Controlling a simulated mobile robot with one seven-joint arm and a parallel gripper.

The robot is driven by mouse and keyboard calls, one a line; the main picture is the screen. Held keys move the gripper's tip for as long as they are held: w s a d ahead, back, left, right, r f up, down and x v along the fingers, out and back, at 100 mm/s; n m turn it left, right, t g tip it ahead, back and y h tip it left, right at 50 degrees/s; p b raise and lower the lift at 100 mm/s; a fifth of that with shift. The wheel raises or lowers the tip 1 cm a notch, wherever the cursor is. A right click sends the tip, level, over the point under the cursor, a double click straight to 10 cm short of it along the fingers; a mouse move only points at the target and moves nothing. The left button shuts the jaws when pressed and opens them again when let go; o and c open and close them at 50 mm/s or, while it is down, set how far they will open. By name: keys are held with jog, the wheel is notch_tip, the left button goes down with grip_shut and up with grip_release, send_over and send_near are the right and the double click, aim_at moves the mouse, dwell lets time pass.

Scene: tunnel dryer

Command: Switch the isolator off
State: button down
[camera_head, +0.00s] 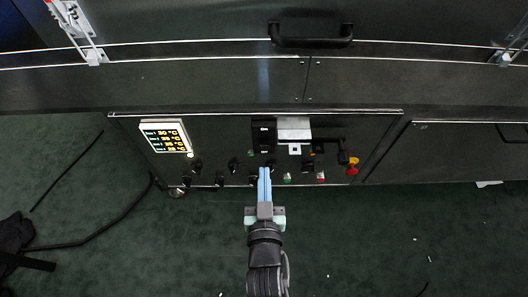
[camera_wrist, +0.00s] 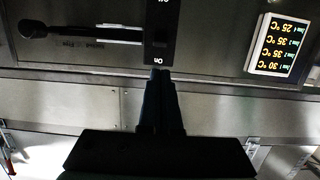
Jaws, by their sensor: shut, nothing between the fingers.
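The isolator is a black plate (camera_head: 263,138) on the dark control panel, with small white markings. In the wrist view the plate (camera_wrist: 160,35) appears upside down, with "ON" readable at its lower end. A black lever with a rounded knob (camera_wrist: 35,29) runs sideways from the plate; I cannot tell which setting it is at. My gripper (camera_head: 264,170) has its blue fingers together and empty, in front of the panel. In the wrist view my gripper's fingertips (camera_wrist: 157,74) overlap the plate's "ON" end; contact cannot be told.
A temperature display (camera_head: 166,138) is at the panel's left. Black knobs (camera_head: 233,163) line the lower panel. A red and yellow button (camera_head: 353,165) is at the right. A door handle (camera_head: 311,34) is above. A black cable (camera_head: 95,235) lies on the green floor.

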aim_at(264, 144)
jog(key=w, duration=0.3)
jog(key=w+f+b, duration=0.1)
jog(key=w, duration=0.2)
jog(key=w+b, duration=0.1)
jog(key=w, duration=0.2)
jog(key=shift+w+f, duration=0.3)
jog(key=shift+f, duration=0.1)
jog(key=shift+f+b, duration=0.2)
jog(key=shift+b, duration=0.35)
jog(key=shift+f+b, duration=0.1)
jog(key=shift+b, duration=0.2)
jog(key=shift+s+t, duration=0.1)
jog(key=shift+t, duration=0.3)
jog(key=shift+b, duration=0.35)
